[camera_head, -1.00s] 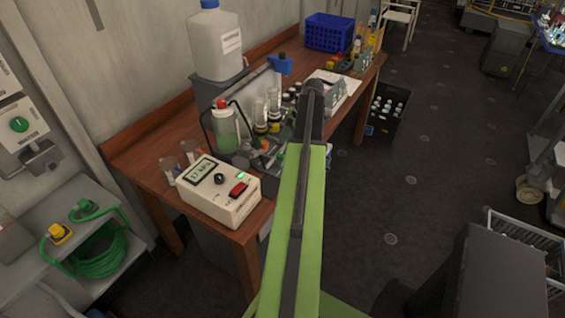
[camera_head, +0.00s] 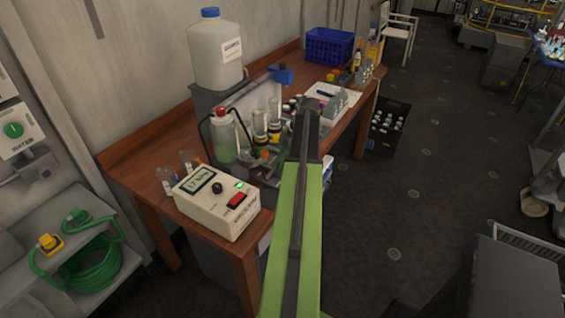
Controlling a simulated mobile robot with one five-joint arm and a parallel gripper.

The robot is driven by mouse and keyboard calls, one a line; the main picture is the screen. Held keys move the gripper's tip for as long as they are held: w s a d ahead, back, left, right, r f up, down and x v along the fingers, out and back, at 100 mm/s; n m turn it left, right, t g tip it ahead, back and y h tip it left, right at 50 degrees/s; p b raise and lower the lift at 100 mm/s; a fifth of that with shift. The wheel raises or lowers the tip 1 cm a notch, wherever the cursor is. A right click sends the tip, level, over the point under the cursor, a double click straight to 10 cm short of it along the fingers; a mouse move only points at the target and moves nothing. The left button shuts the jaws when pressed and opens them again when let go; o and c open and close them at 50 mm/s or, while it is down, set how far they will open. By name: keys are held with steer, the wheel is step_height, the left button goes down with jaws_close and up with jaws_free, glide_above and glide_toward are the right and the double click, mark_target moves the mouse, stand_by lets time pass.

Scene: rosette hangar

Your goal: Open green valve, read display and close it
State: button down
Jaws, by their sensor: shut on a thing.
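A cream meter box (camera_head: 215,207) with a small display (camera_head: 198,180), a black knob and a red switch stands on the near end of the wooden bench (camera_head: 150,192). A green light on it is lit. The display seems to read about 17 kPa, but the digits are small. Glassware and fittings (camera_head: 265,150) stand behind it, partly covered by my arm. My green and black arm reaches forward over the bench's front edge. My gripper is hidden behind the arm.
A white panel with a green round knob (camera_head: 13,130) marked WATER is on the left wall. A shelf at lower left holds a green hose (camera_head: 90,265). A large white jug (camera_head: 216,50) and blue basket (camera_head: 329,46) are on the bench.

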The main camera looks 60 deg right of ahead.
steer(key=shift+s+m, duration=0.1)
steer(key=shift+m, duration=0.3)
steer(key=m+h, duration=0.1)
steer(key=m, duration=0.1)
steer(key=shift+a+m+t, duration=0.15)
steer(key=shift+m+t, duration=0.15)
steer(key=shift+t, duration=0.1)
steer(key=m+h, duration=0.1)
steer(key=m, duration=0.2)
steer(key=shift+s+a+m+h, duration=0.1)
steer(key=shift+m+h, duration=0.2)
steer(key=shift+m, duration=0.1)
steer(key=m+h, duration=0.1)
steer(key=m, duration=0.2)
steer(key=m+h, duration=0.1)
steer(key=m, duration=0.2)
steer(key=shift+a, duration=0.1)
steer(key=shift+m, duration=0.3)
steer(key=c, duration=1.1)
jaws_free()
steer(key=shift+o, duration=0.2)
steer(key=shift+r, duration=0.15)
